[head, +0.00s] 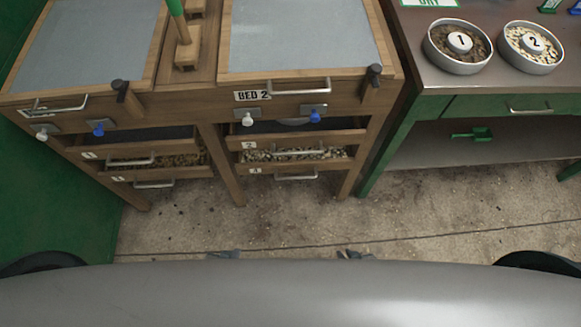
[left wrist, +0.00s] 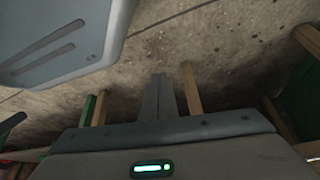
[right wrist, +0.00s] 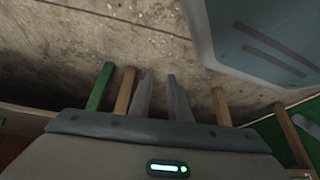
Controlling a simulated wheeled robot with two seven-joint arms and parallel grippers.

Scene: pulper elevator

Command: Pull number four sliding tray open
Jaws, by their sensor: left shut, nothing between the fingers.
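The number four tray (head: 270,169) is the lower right tray under the bench marked BED 2, with a small 4 label at its left and a metal bar handle (head: 296,177). Pale beans show just above its wooden front, below the number two front. My left gripper (head: 224,254) is low in front of the bench, apart from the tray; its fingers are together and empty in the left wrist view (left wrist: 166,95). My right gripper (head: 355,255) is also apart from it, to the right; in the right wrist view (right wrist: 160,95) its fingers stand apart with nothing between them.
The number two tray (head: 285,141) is directly above, with its own handle. Similar trays (head: 150,172) are at the left. Wooden legs (head: 233,180) frame the trays. A green table (head: 410,130) with two bowls stands at the right. The concrete floor (head: 290,220) before the bench is clear.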

